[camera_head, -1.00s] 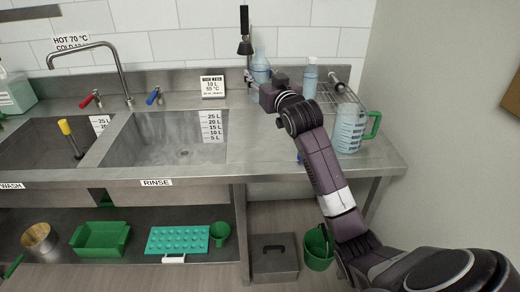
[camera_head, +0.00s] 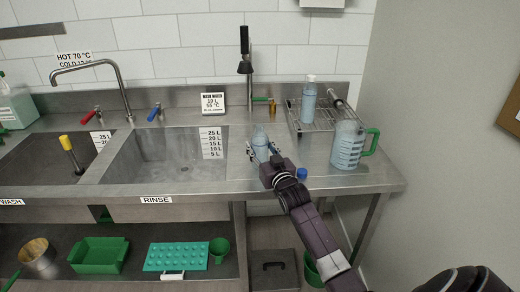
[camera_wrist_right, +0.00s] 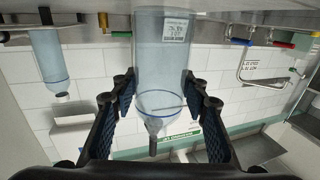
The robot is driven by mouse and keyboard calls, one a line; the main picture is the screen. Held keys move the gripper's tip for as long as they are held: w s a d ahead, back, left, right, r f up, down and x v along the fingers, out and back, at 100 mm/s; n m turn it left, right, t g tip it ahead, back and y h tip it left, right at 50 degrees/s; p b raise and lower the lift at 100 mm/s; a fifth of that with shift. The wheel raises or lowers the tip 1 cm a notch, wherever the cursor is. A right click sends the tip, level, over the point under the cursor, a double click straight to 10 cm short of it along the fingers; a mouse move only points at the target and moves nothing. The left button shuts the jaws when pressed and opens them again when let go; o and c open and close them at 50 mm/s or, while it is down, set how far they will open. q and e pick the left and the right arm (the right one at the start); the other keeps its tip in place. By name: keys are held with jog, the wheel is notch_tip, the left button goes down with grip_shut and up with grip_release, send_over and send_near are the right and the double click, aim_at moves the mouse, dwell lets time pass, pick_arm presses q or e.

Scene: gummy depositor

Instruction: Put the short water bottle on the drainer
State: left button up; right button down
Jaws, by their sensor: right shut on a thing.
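The short water bottle (camera_head: 260,141), clear pale blue with a narrow pointed top, is between the fingers of my right gripper (camera_head: 263,152), near the right edge of the rinse sink. In the right wrist view the bottle (camera_wrist_right: 165,50) shows upside down, and my right gripper (camera_wrist_right: 157,115) is shut on it. I cannot tell whether its base touches the counter. The drainer (camera_head: 297,122), a wire rack, stands at the back right of the counter. A taller blue bottle with a white cap (camera_head: 308,103) stands on it. My left gripper is not in view.
A blue measuring jug with a green handle (camera_head: 346,148) stands just in front of the drainer. A small blue object (camera_head: 301,174) lies near the counter's front edge. A black-headed tap (camera_head: 245,68) rises behind the bottle. The rinse sink (camera_head: 160,158) is open to the left.

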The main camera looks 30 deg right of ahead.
jog(key=shift+f, duration=0.4)
jog(key=shift+f, duration=0.1)
jog(key=c, duration=1.1)
grip_release()
jog(key=shift+f, duration=0.1)
jog(key=shift+c, duration=0.2)
jog(key=shift+r, duration=0.3)
jog(key=b+v, duration=0.1)
jog(key=v, duration=1.1)
jog(key=shift+f, duration=0.15)
